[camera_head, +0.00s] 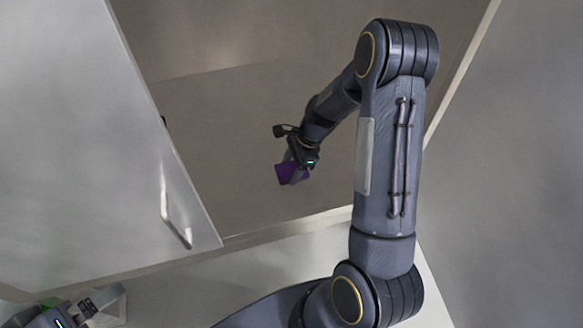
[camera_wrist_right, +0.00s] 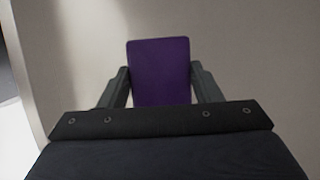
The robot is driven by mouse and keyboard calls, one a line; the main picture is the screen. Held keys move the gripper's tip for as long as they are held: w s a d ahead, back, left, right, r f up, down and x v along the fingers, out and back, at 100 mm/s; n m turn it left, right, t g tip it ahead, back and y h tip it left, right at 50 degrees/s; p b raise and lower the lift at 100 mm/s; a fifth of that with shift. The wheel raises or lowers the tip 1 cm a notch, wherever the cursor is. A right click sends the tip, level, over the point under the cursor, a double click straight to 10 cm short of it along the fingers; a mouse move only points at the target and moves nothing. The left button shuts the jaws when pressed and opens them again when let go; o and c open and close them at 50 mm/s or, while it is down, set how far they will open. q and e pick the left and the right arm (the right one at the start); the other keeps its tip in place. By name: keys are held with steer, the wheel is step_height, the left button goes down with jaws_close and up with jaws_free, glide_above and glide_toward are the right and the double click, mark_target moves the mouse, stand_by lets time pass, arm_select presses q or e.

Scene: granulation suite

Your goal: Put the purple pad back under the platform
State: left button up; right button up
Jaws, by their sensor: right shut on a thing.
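The purple pad (camera_wrist_right: 159,68) stands between the two fingers of my right gripper (camera_wrist_right: 160,88) in the right wrist view. The fingers press on its left and right sides. In the head view the purple pad (camera_head: 287,172) shows as a small purple patch at the tip of my right gripper (camera_head: 293,174), inside a brown-grey recess. My left gripper (camera_head: 88,306) is partly in view at the lower left corner, and its fingers do not show clearly. I cannot make out the platform for certain.
A large pale panel (camera_head: 90,130) with a handle (camera_head: 176,215) stands at the left of the recess. A light edge (camera_head: 290,226) runs along the recess's front. A grey wall (camera_head: 515,170) is at the right. The recess floor (camera_head: 240,130) around the pad looks clear.

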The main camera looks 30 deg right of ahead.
steer(key=shift+f, duration=0.15)
steer(key=o, duration=1)
steer(key=shift+c, duration=0.2)
steer(key=shift+d+r, duration=0.15)
steer(key=shift+r, duration=0.35)
steer(key=p+v, duration=0.4)
steer(key=v, duration=0.7)
steer(key=shift+d+p, duration=0.2)
steer(key=shift+p, duration=0.1)
steer(key=shift+s+r, duration=0.1)
